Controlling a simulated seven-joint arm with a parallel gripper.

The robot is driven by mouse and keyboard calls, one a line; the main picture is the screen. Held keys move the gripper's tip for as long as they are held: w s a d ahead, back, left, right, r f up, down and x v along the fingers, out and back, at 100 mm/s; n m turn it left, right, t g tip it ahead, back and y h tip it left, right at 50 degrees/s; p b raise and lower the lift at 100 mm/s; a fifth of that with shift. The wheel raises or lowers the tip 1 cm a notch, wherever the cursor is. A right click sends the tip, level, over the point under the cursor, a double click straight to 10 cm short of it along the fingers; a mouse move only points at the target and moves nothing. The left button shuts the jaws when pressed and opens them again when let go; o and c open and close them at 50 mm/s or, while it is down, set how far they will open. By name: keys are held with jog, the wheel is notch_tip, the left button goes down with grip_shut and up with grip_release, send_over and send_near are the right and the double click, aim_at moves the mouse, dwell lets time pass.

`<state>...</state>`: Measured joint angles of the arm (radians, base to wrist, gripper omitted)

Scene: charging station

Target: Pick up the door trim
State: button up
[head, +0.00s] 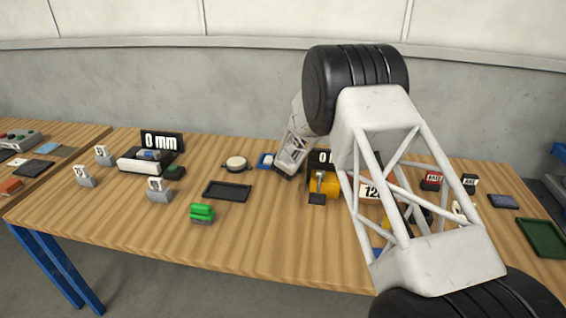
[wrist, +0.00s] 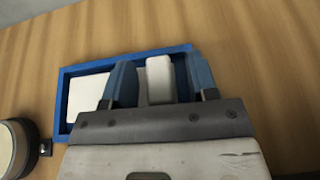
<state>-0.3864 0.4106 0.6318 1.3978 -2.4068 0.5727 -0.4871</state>
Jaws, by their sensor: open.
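A blue-rimmed tray (wrist: 63,82) lies on the wooden table under my gripper (wrist: 160,62) in the wrist view. My gripper is open. A white upright piece (wrist: 159,82) shows between its two fingers, with a visible gap on the right; it may be the door trim, but no label shows. A flat white square (wrist: 88,97) lies in the left part of the tray. In the head view the tray (head: 264,160) is partly hidden behind my gripper (head: 286,173).
A round cream-topped device (head: 236,164) stands left of the tray, and a black tray (head: 227,191) lies in front. A yellow part (head: 325,186) and a black display (head: 320,157) are close on the right. My arm hides much of the right side.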

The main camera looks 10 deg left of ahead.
jog(key=shift+c, duration=0.4)
grip_shut()
jog(key=shift+r, duration=0.15)
jog(key=shift+r, duration=4.85)
